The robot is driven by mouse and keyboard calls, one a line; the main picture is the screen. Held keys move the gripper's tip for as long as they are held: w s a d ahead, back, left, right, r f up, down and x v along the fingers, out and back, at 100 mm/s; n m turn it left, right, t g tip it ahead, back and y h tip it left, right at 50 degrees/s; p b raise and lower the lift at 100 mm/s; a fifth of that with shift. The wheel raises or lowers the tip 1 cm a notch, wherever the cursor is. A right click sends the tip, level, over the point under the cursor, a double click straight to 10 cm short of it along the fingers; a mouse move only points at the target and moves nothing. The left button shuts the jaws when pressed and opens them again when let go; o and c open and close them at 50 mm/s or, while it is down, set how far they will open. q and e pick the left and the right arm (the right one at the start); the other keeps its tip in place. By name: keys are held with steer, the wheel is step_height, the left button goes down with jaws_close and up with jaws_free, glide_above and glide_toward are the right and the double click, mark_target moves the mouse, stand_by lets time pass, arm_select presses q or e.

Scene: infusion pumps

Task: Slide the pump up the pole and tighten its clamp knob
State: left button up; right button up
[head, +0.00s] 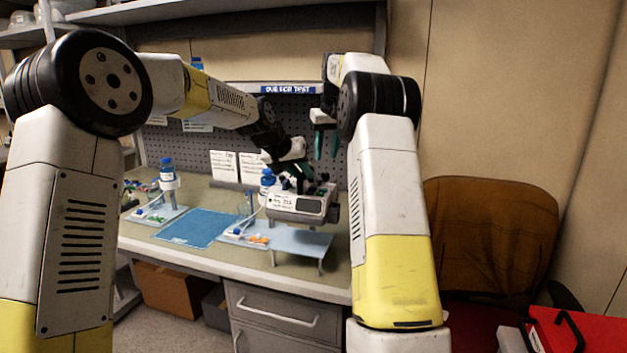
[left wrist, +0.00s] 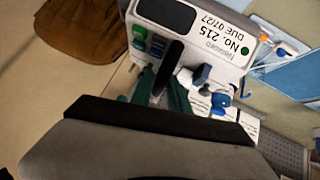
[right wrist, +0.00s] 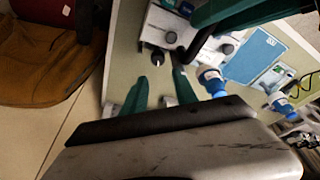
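The pump (head: 300,207) is a pale box with a dark display and a label, over the bench's front right part. In the left wrist view the pump (left wrist: 195,25) reads "No. 215 DUE 07/27". My left gripper (left wrist: 163,88) is at the pump's top, its green fingers on either side of a black handle-like bar (left wrist: 172,62) and seemingly closed on it. My right gripper (head: 326,145) hangs above and behind the pump, empty, green fingers apart. In the right wrist view a dark knob (right wrist: 158,61) projects from the pump, beyond the fingertips (right wrist: 160,80). The pole is not clearly visible.
Blue-capped bottles stand on the bench, one at left (head: 167,175). A blue mat (head: 195,228) lies left of the pump. A grey-blue plate (head: 312,240) on short posts lies below the pump. A pegboard (head: 230,143) stands behind; a brown chair (head: 490,230) is at right.

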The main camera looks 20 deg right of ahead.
arm_select(q)
steer(key=shift+o, duration=1.4)
steer(key=shift+f, duration=0.1)
steer(key=shift+a, duration=0.1)
